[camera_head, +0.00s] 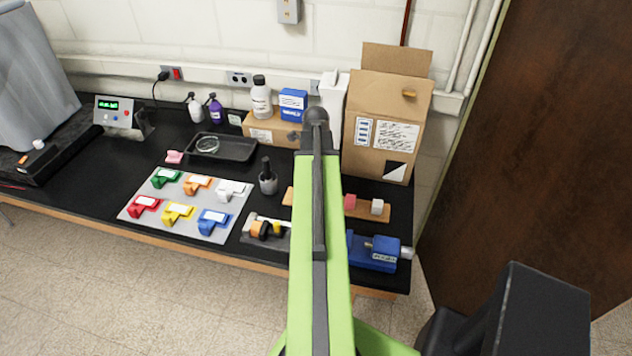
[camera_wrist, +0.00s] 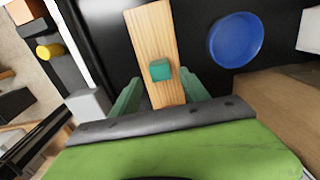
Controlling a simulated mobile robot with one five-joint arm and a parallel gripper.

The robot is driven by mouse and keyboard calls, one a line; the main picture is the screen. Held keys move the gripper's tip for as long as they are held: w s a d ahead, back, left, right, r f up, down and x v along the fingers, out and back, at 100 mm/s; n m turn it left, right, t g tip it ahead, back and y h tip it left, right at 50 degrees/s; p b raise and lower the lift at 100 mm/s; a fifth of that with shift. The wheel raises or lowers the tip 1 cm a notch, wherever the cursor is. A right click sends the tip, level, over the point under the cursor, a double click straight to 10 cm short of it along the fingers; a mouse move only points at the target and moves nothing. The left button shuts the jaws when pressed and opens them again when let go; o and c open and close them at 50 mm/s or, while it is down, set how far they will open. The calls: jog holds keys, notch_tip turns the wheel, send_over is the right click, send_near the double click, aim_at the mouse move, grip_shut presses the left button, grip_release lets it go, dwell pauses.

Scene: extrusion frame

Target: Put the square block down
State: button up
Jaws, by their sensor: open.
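In the wrist view a small teal square block (camera_wrist: 160,70) rests on a light wooden board (camera_wrist: 153,30). My gripper (camera_wrist: 159,77) is open, with one green finger on each side of the board and the block between them. I cannot tell whether the fingers touch the block. In the head view my arm hides the gripper and the teal block.
A blue round dish (camera_wrist: 236,40) lies right of the board in the wrist view. In the head view a blue vise (camera_head: 372,252) is at the front right, a cardboard box (camera_head: 385,125) behind, and a grey mat (camera_head: 150,208) with several coloured parts at left.

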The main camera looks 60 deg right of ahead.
notch_tip(320, 180, up, 7)
jog(key=p, duration=0.5)
jog(key=shift+f, duration=0.15)
jog(key=w+a+n, duration=0.8)
jog(key=w+a, duration=0.1)
jog(key=a, duration=0.3)
jog(key=w+a+n, duration=0.8)
jog(key=w+a, duration=0.1)
jog(key=a, duration=0.2)
jog(key=w+a+n, duration=0.2)
jog(key=a+n, duration=0.6)
jog(key=a, duration=0.5)
jog(key=w+a+n, duration=0.1)
jog(key=a+n, duration=0.7)
jog(key=a, duration=0.6)
jog(key=shift+w, duration=0.4)
jog(key=shift+f, duration=0.1)
